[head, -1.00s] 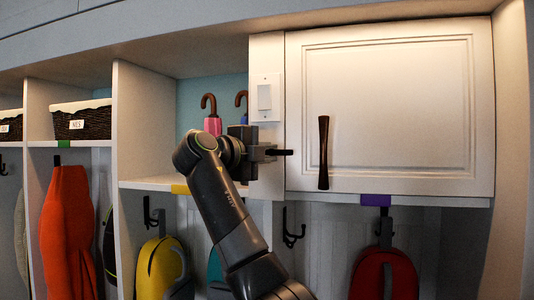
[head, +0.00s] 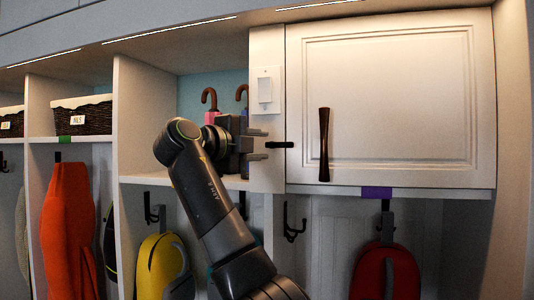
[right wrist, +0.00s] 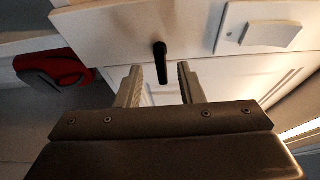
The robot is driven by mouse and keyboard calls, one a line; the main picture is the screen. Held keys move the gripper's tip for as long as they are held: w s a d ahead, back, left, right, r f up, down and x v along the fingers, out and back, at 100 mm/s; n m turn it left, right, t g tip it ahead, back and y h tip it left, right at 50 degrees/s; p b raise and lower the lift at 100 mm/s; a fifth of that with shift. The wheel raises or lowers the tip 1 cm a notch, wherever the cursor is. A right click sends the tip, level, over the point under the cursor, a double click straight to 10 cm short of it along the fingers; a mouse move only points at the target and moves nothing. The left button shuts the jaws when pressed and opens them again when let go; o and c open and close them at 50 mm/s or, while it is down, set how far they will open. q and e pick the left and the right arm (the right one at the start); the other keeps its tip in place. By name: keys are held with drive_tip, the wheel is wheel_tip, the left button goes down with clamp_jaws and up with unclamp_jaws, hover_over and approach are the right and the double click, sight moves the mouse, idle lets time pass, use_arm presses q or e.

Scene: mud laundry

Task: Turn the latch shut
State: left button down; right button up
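The white cabinet door (head: 400,100) sits flush in its frame, with a dark upright handle (head: 324,145) near its left edge. A small black latch (head: 280,145) lies horizontally across the seam between the left frame panel and the door. It also shows in the right wrist view (right wrist: 160,50), ahead between the fingers. My right gripper (head: 262,145) is open and empty just left of the latch, its fingers one above the other. In the right wrist view my right gripper (right wrist: 160,68) shows a clear gap between its fingertips. My left gripper is not in view.
A white switch plate (head: 265,91) is on the frame panel just above my right gripper. Umbrellas with hooked handles (head: 209,98) stand in the cubby behind it. Black hooks (head: 293,222) and a red bag (head: 386,272) hang below the door.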

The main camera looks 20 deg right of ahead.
drive_tip(key=b+v, duration=0.3)
drive_tip(key=v, duration=1.1)
drive_tip(key=shift+b, duration=0.4)
